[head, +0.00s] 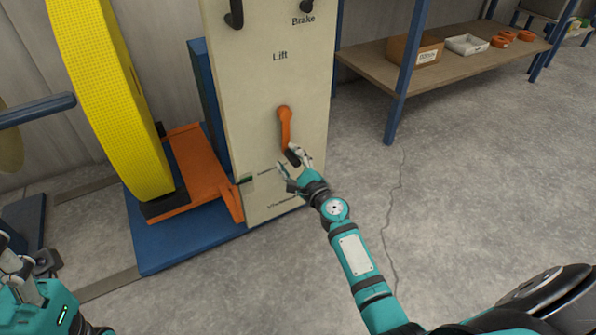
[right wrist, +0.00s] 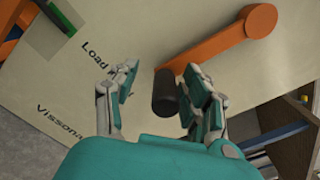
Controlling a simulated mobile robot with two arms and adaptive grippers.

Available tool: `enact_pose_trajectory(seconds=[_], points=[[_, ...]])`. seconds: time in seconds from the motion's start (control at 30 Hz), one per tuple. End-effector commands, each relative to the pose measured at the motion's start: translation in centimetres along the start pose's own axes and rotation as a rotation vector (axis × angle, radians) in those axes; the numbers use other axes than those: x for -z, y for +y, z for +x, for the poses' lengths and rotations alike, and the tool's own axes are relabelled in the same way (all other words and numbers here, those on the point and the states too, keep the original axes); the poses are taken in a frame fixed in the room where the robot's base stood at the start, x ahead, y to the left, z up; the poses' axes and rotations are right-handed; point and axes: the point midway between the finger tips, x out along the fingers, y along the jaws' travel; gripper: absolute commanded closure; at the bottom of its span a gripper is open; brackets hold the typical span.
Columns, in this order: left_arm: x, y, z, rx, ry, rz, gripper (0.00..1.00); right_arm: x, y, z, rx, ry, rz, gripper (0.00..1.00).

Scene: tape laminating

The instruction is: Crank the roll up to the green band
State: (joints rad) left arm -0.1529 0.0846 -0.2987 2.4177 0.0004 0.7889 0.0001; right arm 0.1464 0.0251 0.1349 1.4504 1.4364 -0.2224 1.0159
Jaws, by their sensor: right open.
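The large yellow roll (head: 112,95) stands upright on an orange lift carriage (head: 195,175) at the left of a cream panel (head: 265,85). A small green band (head: 246,180) is on the panel's left edge, close to the carriage's right end; it also shows in the right wrist view (right wrist: 62,15). The orange crank (head: 285,125) under "Lift" hangs down, with a black handle (right wrist: 165,92) at its end. My right gripper (head: 289,163) is open, its fingers on either side of the handle, nearer the right one. My left gripper (head: 18,264) is partly visible at lower left.
A blue base plate (head: 185,245) lies under the carriage. Black handles sit high on the panel near "Brake". A shelf (head: 460,68) with a box, a tray and orange rolls stands at right, its blue post (head: 403,85) near the panel. Bare floor lies between.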

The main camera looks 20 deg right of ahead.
Motion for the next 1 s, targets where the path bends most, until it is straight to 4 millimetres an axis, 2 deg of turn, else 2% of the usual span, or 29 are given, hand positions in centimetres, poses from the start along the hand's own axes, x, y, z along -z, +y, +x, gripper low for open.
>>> enact_pose_trajectory(seconds=[0.3,0.5,0.7,1.0], points=[[0.0,0.0,0.0,0.003,-0.001,-0.001,0.6,0.1,0.2,-6.7,-0.003,0.003,0.0,0.52],[0.0,0.0,0.0,0.003,-0.001,-0.001,0.6,0.0,0.3,-9.9,-0.005,0.001,-0.001,0.52],[0.0,0.0,0.0,0.004,-0.001,-0.001,0.6,-0.1,0.2,-11.1,-0.005,0.0,0.001,0.52],[0.0,0.0,0.0,0.004,-0.001,-0.001,0.6,-0.1,0.2,-11.1,-0.005,0.0,0.001,0.52]])
